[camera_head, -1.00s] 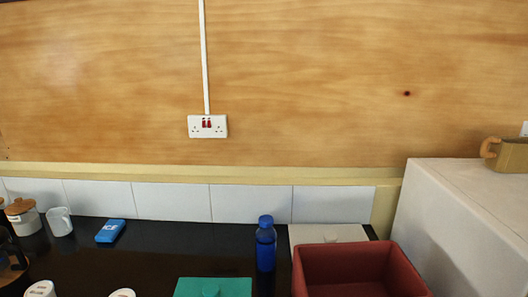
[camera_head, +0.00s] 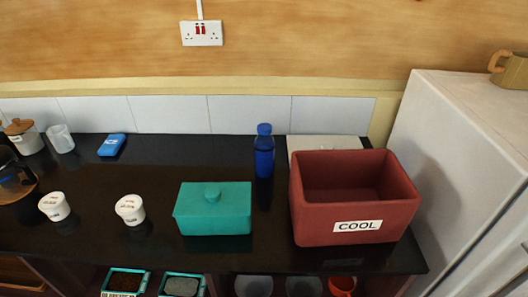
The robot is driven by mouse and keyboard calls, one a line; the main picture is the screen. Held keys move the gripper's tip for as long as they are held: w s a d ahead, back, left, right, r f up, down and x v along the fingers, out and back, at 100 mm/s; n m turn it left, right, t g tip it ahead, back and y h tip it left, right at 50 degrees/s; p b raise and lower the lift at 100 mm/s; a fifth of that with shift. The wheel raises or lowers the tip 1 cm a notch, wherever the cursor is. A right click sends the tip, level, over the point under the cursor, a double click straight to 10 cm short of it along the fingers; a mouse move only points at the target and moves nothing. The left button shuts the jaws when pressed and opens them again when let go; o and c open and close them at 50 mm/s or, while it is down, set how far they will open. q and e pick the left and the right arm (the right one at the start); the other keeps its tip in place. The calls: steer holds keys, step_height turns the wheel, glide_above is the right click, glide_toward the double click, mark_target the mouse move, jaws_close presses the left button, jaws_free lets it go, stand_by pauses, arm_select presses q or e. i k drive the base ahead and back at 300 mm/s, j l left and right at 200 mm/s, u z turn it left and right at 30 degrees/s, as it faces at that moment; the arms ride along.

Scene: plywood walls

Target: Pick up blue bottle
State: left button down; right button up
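The blue bottle (camera_head: 264,156) stands upright on the black counter, near the tiled back edge. It is between the teal lidded box and the red bin, apart from the teal box and close to the bin's left side. Neither of my grippers shows in the head view.
A teal lidded box (camera_head: 213,208) is front left. White lidded pots (camera_head: 130,209), a blue packet (camera_head: 112,145) and jars (camera_head: 25,137) stand farther left. Bare counter lies between.

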mark_target(264, 146)
steer(key=l+u, duration=0.2)
steer(key=u, duration=0.2)
steer(key=l+u, duration=0.25)
steer(key=u, duration=0.15)
steer(key=l+u, duration=0.35)
steer(key=k+j, duration=0.05)
steer(key=j, duration=0.1)
